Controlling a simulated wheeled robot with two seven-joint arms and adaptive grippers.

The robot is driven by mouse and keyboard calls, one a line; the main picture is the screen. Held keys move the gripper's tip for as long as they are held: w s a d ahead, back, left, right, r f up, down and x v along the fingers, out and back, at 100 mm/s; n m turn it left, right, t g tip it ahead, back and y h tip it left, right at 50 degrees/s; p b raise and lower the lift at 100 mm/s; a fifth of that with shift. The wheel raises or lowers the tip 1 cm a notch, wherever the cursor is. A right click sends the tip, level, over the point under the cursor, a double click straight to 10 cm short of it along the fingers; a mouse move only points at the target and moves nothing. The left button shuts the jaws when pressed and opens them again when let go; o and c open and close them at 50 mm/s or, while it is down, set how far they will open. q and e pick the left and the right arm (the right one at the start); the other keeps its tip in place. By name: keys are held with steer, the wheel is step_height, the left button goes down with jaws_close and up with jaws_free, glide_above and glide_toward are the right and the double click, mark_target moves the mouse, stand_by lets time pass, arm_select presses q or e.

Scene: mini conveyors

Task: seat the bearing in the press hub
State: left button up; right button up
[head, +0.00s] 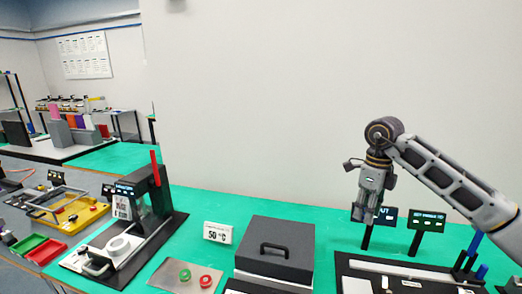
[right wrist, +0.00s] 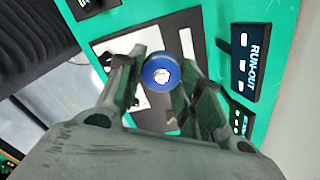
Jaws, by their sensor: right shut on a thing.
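My right gripper (head: 364,214) points down above the right part of the table in the head view. In the right wrist view its fingers (right wrist: 163,85) are shut on a blue ring-shaped bearing (right wrist: 160,71) with a pale centre. The bearing cannot be made out in the head view. The press (head: 150,195), dark with a red lever, stands at the left of the green table. A white round part (head: 119,247), which looks like the hub, sits on the press base. My left gripper is not in view.
A run-out display (right wrist: 254,62) stands beside the gripper.

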steer(key=shift+s+r, duration=0.1)
steer(key=shift+w+n, duration=0.25)
steer(key=shift+n, duration=0.25)
steer(key=shift+s+n, duration=0.1)
steer(key=shift+n, duration=0.5)
steer(key=n, duration=0.4)
steer(key=shift+w+a, duration=0.25)
steer(key=shift+w, duration=0.15)
steer(key=n, duration=0.2)
steer(key=w+n, duration=0.1)
steer(key=n, duration=0.1)
steer(key=shift+a, duration=0.2)
steer(key=w+a+f+n, duration=0.2)
steer(key=a+f+n, duration=0.3)
steer(key=f+n, duration=0.85)
steer(key=s+f+n, duration=0.1)
steer(key=s+f, duration=0.1)
steer(key=f, duration=0.1)
steer(key=s+a+f+n, duration=0.1)
steer(key=s+f, duration=0.1)
steer(key=f, duration=0.1)
steer(key=s+a+f+n, duration=0.1)
steer(key=s+f+n, duration=0.1)
steer(key=s+f, duration=0.1)
steer(key=shift+f, duration=0.45)
